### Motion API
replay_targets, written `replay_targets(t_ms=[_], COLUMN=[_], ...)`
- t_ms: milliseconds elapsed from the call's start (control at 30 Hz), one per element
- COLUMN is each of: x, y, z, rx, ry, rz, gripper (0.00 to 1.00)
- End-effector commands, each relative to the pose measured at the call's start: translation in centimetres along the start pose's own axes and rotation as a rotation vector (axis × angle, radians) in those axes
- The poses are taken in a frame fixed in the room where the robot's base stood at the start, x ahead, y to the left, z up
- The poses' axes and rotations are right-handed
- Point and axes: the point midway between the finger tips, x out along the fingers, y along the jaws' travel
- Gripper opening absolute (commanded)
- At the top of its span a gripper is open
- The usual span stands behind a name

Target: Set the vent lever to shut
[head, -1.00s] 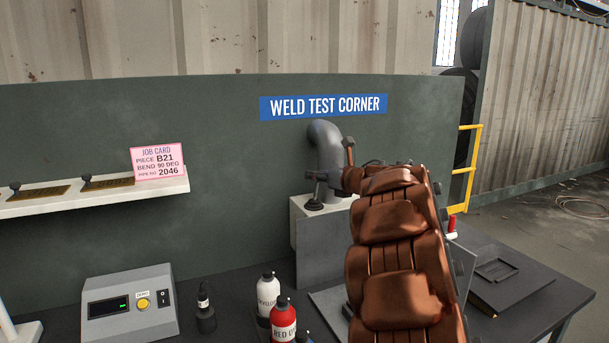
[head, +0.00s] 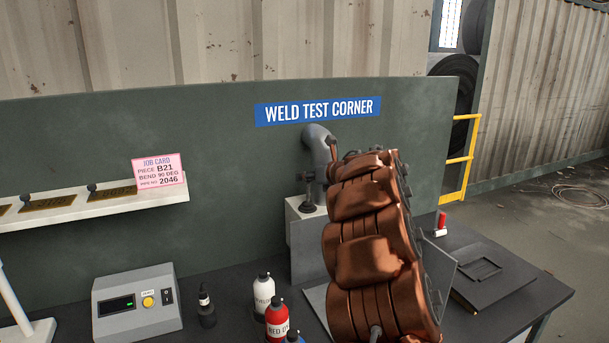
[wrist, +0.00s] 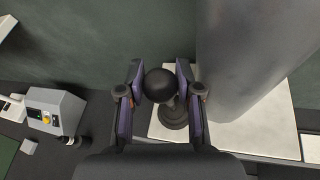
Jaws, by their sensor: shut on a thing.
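A short upright lever with a black ball knob (wrist: 160,86) stands on a round dark base in the wrist view. I take it to be the vent lever; no label shows on it. My gripper (wrist: 160,68) has a finger on each side of the knob and is shut on it. My copper-coloured arm hides most of what lies to the right, and the fingers are hard to make out there.
The pipe (wrist: 246,60) rises close to the right of my gripper. The dark wall panel (head: 230,170) is behind. Bottles (head: 264,293) and a grey control box (head: 137,303) stand on the bench at left. A white shelf (head: 80,210) holds more small knobs.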

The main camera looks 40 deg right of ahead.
Motion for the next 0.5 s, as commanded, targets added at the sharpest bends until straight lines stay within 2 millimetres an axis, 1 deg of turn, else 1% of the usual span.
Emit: replay_targets(t_ms=[133, 167, 400, 500], x=[0.06, 0.06, 0.04, 0.02], y=[0.10, 0.10, 0.08, 0.04], z=[-0.04, -0.04, -0.03, -0.03], rx=[-0.002, -0.002, -0.001, -0.001], ry=[0.001, 0.001, 0.000, 0.000], rz=[0.002, 0.002, 0.002, 0.001], gripper=[0.00, 0.35, 0.60, 0.60])
